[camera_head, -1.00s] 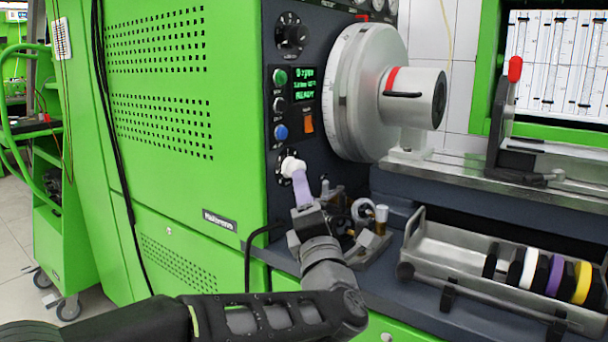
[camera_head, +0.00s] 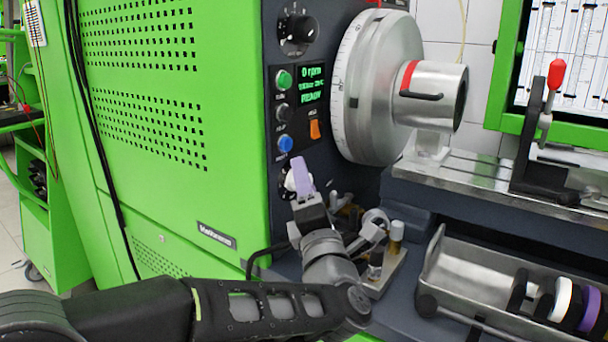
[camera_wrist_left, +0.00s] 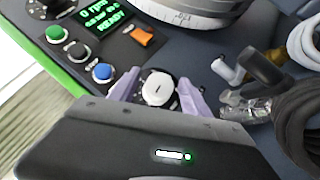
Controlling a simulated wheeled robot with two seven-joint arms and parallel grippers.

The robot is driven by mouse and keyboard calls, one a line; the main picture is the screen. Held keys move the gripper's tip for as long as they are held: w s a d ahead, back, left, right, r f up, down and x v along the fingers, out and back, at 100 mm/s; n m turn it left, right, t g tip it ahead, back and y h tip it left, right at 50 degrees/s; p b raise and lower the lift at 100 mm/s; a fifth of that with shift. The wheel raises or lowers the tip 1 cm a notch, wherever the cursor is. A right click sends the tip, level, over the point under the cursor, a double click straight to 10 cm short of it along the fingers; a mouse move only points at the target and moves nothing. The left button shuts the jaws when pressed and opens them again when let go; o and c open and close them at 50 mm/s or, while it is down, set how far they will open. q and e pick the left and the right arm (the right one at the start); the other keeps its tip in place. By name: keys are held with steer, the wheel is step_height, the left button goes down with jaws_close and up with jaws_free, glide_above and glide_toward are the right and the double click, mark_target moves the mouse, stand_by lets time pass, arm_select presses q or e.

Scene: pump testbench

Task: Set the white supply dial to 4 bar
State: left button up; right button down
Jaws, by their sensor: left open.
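The white supply dial (camera_wrist_left: 158,89) is a round white knob with a dark slot on a black scale, on the dark control panel. In the head view the dial (camera_head: 289,182) is partly hidden behind a pale purple finger. My left gripper (camera_head: 301,174) is at the dial. In the wrist view the open fingers of my left gripper (camera_wrist_left: 160,92) stand on either side of the dial, with a gap visible to each side. Contact is not visible. The scale markings are too small to read. My right gripper is out of view.
Green (camera_head: 284,79), black (camera_head: 282,112) and blue (camera_head: 286,144) buttons sit above the dial, beside a display (camera_head: 312,84) and an orange switch (camera_head: 315,129). Fittings and hoses (camera_head: 377,222) stand close right of the gripper. A large grey flywheel (camera_head: 382,90) is above.

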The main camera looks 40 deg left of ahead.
arm_select(q)
jaws_close()
stand_by(0.6)
